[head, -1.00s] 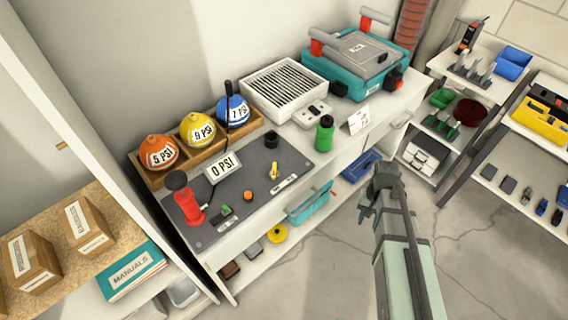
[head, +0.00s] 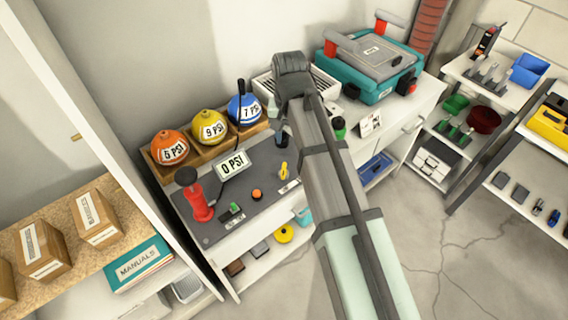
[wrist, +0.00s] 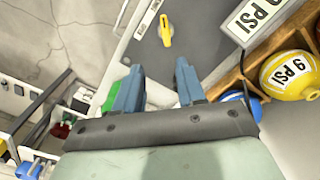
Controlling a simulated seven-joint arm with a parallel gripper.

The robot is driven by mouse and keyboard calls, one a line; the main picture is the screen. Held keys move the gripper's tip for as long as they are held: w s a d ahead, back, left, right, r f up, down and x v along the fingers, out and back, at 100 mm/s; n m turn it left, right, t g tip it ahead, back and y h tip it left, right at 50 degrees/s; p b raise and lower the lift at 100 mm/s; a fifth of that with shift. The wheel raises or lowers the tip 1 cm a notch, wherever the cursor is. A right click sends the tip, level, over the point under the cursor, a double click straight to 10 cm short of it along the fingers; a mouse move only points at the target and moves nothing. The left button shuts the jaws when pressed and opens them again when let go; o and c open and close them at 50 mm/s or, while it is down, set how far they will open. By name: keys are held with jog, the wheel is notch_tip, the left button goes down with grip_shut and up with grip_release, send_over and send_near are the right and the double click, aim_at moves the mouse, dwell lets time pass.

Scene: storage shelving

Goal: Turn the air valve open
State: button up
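The air valve appears to be the small yellow handle (head: 284,171) on the grey panel (head: 225,213) atop the bench. It also shows near the top of the wrist view (wrist: 165,30). A display (head: 232,164) beside it reads 0 PSI. My gripper (wrist: 158,80) is open and empty in the wrist view, its two blue-grey fingers apart. The yellow handle lies beyond the fingertips, not touching them. In the head view my arm reaches over the bench's back right and mostly hides the gripper.
Orange (head: 170,148), yellow (head: 210,127) and blue (head: 244,109) balls sit in a wooden rack behind the panel. A red pump (head: 199,206) stands at its left. A green bottle (head: 339,127), partly hidden, and a teal machine (head: 369,65) are on the right.

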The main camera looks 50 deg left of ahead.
aim_at(284, 167)
jog(key=f, duration=0.8)
jog(key=s+f, duration=0.1)
jog(key=f, duration=0.3)
jog(key=shift+a+f, duration=0.3)
grip_shut()
dwell(0.4)
